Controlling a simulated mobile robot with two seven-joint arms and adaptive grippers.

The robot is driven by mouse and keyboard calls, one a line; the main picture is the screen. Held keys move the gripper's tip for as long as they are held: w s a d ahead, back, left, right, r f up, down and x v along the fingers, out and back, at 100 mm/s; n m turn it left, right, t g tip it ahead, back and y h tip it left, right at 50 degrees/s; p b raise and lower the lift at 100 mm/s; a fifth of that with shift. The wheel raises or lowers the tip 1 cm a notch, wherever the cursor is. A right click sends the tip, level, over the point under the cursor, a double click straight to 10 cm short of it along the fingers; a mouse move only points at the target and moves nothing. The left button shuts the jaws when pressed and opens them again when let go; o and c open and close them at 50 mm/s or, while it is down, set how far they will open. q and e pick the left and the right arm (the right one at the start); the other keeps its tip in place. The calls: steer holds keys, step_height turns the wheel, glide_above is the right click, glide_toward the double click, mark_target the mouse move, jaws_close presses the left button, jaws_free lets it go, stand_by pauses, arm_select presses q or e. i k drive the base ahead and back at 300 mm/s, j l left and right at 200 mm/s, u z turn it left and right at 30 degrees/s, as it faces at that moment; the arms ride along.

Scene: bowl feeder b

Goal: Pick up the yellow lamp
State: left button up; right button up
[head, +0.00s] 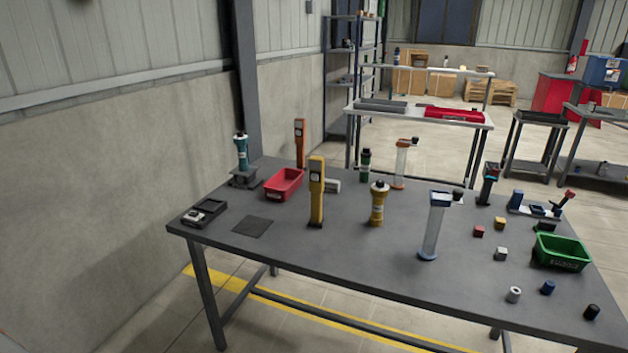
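A yellow lamp-like cylinder (378,205) with a dark cap and a pale label stands upright near the middle of the grey table. To its left stands a taller, flat yellow handheld device (317,192) with a small pale display near its top. I cannot tell for certain from the picture which of the two is the lamp, but the round one has the more lamp-like shape. Both are unobstructed in the head view. Neither of my grippers is in view.
On the grey table (300,247), a red bin (283,184), teal lamp-like cylinder (241,153) in a dark stand, and orange device (300,143) stand behind. A clear tube with blue ends (433,226) and green bin (561,252) are right. The front left is mostly bare.

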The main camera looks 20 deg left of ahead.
mark_target(317, 164)
steer(key=i+j, duration=1.25)
steer(key=j, duration=0.25)
steer(key=k, duration=0.5)
steer(key=i, duration=0.5)
